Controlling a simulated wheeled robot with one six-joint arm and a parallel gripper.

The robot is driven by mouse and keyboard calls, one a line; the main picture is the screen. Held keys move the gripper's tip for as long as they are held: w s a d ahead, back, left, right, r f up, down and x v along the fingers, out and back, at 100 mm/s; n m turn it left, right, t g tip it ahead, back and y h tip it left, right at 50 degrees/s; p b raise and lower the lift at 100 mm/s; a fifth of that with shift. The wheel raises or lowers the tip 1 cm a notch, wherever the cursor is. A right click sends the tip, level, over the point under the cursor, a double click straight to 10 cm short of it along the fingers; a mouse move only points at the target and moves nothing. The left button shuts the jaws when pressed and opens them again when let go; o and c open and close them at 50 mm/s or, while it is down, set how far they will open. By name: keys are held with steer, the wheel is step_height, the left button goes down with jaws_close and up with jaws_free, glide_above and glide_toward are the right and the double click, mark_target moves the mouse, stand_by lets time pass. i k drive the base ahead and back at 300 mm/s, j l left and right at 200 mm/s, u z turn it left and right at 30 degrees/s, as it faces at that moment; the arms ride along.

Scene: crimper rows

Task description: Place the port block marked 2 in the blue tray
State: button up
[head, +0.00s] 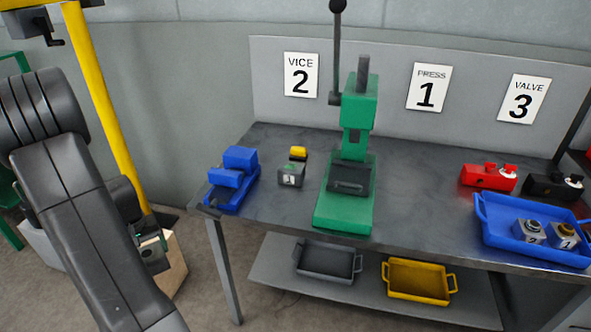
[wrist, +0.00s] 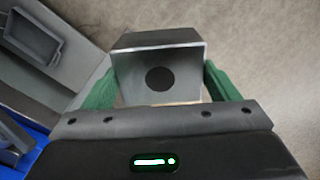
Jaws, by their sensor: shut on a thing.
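My gripper (wrist: 160,90) is shut on a grey block (wrist: 182,58) with a dark round hole, held between its green fingers in the wrist view. No number shows on this block. In the head view my gripper (head: 152,250) is at the left, off the table's left end, and the held block is hard to make out. The blue tray (head: 490,233) sits at the table's right front. In it stand a grey port block marked 2 (head: 527,235) with a blue ring on top and one marked 1 (head: 562,238) with a yellow ring.
On the table (head: 420,190) are a blue vice (head: 232,182), a small grey block seemingly marked 1 (head: 291,176), a yellow-topped piece (head: 298,153), a tall green press (head: 347,200), and red (head: 485,178) and black (head: 550,187) valves. Grey (head: 327,262) and yellow (head: 418,281) trays lie on the shelf below.

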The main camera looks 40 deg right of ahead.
mark_target(515, 216)
steer(key=k+l, duration=1)
steer(key=k+l+z, duration=0.45)
steer(key=k+l, duration=0.2)
steer(key=l, duration=0.25)
